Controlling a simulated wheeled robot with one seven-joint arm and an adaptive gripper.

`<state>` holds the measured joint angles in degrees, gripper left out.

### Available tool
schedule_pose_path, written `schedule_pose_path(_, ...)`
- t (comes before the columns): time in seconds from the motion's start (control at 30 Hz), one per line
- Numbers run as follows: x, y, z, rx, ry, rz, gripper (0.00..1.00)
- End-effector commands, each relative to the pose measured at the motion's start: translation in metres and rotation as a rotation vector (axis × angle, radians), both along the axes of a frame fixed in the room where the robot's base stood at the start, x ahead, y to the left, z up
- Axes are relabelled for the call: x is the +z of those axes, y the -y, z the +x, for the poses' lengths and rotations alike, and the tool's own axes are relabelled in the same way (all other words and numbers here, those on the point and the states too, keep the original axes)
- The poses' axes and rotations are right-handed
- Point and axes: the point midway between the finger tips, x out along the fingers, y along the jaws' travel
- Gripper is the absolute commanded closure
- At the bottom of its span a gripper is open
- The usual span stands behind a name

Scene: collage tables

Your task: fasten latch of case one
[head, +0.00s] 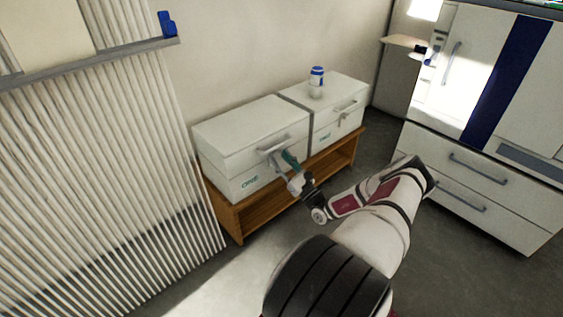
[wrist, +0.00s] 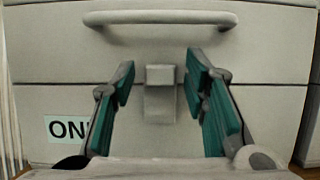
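Case one (head: 235,150) is a pale box with a lid, on the left of a wooden stand in the head view. Its "ONE" label (wrist: 68,128) is partly hidden by my left finger in the wrist view. The latch (wrist: 160,103) is a small grey piece at the middle of the front, with a square block above it at the lid seam. I cannot tell whether it is fastened. My gripper (wrist: 158,80) is open, with its teal fingers on either side of the latch and a gap on both sides. In the head view my gripper (head: 289,160) is at the case's front.
A bar handle (wrist: 160,18) is on the lid above the latch. A second pale case (head: 325,115) stands close on the right, with a white and blue bottle (head: 316,82) on top. The wooden stand (head: 235,222) is below. White drawers (head: 480,185) stand at right.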

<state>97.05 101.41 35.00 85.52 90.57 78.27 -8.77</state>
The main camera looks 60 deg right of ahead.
Motion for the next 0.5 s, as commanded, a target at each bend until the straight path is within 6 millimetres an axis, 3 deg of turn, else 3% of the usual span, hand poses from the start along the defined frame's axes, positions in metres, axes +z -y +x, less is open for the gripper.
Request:
schedule_pose_path(0.03,0.0,0.0,-0.0001,0.0,0.0,0.0,0.75)
schedule_pose_path(0.13,-0.0002,0.0,-0.0001,0.0,0.0,0.0,0.97)
schedule_pose_path(0.17,-0.0002,-0.0001,-0.0002,0.0,0.0,0.0,1.0)
schedule_pose_path(0.5,0.0029,0.0001,0.0021,0.0,-0.028,0.007,1.0)
